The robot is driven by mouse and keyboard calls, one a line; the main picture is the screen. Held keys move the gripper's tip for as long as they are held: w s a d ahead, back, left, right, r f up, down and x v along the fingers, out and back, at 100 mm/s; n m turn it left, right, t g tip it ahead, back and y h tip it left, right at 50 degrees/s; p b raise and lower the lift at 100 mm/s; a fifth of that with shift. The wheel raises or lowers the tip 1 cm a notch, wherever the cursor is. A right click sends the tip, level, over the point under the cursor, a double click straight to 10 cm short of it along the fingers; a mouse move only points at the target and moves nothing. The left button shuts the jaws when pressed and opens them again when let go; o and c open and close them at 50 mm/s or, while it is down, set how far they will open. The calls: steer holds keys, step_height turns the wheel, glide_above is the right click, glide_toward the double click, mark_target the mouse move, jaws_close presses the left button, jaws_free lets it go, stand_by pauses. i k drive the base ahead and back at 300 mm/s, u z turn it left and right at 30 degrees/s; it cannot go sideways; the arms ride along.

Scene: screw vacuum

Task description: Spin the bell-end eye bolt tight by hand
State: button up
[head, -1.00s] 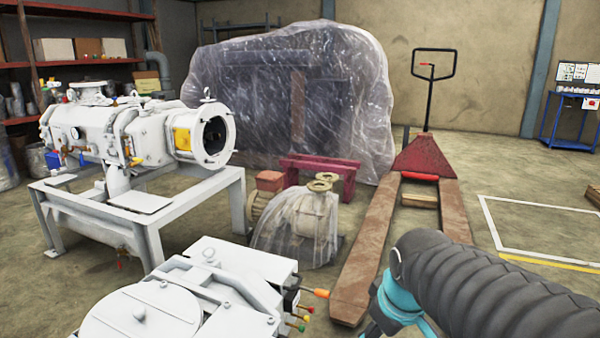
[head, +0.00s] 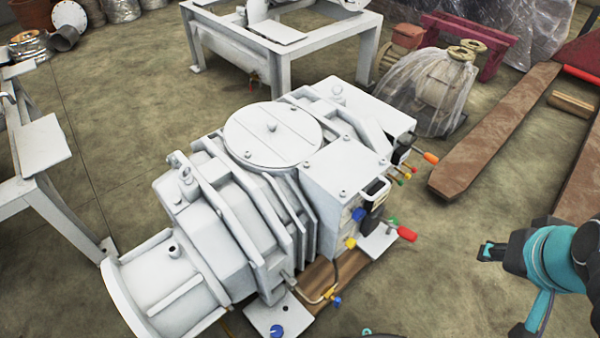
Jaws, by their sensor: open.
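The white vacuum pump (head: 215,215) fills the middle of the head view, with its round bell end (head: 165,275) toward the lower left. An eye bolt (head: 187,184) stands on the body near the bell end. It looks upright, but whether it is seated or raised is too small to tell.
Coloured valve handles (head: 405,233) stick out from the pump's right side. A wooden skid (head: 325,280) lies under it. A white frame (head: 50,150) stands at left, a wrapped pump (head: 430,90) and pallet truck fork (head: 495,130) behind. Bare floor lies between pump and gripper.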

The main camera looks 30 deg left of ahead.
mark_target(188, 179)
steer(key=k, duration=0.4)
steer(key=z, duration=1.7)
steer(key=i, duration=1.85)
steer(key=u, duration=3.95)
